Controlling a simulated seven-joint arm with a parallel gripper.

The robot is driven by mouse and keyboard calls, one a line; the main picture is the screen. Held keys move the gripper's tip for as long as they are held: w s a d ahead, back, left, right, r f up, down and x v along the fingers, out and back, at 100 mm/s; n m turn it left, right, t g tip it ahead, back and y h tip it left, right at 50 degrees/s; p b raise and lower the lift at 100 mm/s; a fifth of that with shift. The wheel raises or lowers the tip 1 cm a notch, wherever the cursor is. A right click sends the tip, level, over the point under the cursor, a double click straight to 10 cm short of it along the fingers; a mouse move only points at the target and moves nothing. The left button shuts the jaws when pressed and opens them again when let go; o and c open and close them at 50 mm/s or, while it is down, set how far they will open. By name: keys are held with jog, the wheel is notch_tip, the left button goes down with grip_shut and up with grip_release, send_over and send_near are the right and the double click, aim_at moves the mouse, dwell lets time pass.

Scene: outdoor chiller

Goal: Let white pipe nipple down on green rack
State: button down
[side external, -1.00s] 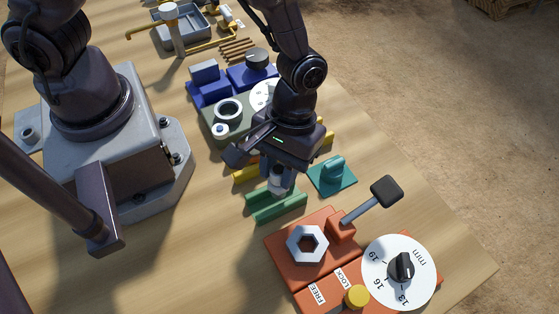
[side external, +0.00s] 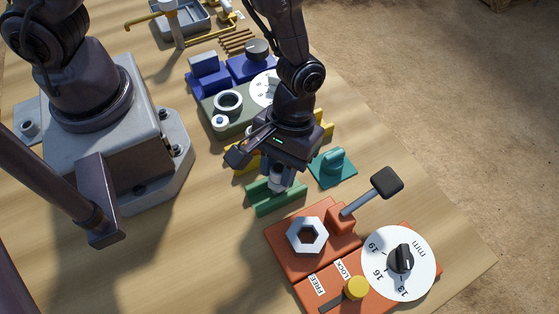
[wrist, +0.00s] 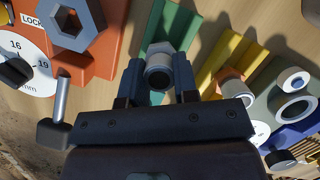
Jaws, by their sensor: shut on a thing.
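My gripper (side external: 276,184) is shut on the white pipe nipple, its two fingers on either side. In the wrist view the nipple (wrist: 159,67) shows its round open end and a hex collar between the fingertips. The green rack (side external: 262,209) is a rail-sided channel under the gripper; it also shows in the wrist view (wrist: 183,29). The nipple is at the rack, between its rails as seen from the side. Whether it touches the rack's bottom is hidden by the fingers.
A yellow rack (wrist: 222,57) with another pipe fitting (wrist: 236,83) stands close beside the green one. A teal block (side external: 333,167) is to the right. The orange fixture (side external: 284,262) with lever and dial is in front. Bare table lies left of the rack.

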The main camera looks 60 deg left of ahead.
aim_at(281, 165)
jog(key=shift+f, duration=0.6)
jog(key=shift+c, duration=1.6)
grip_release()
jog(key=shift+r, duration=0.1)
jog(key=shift+v, duration=3.45)
jog(key=shift+a, duration=0.1)
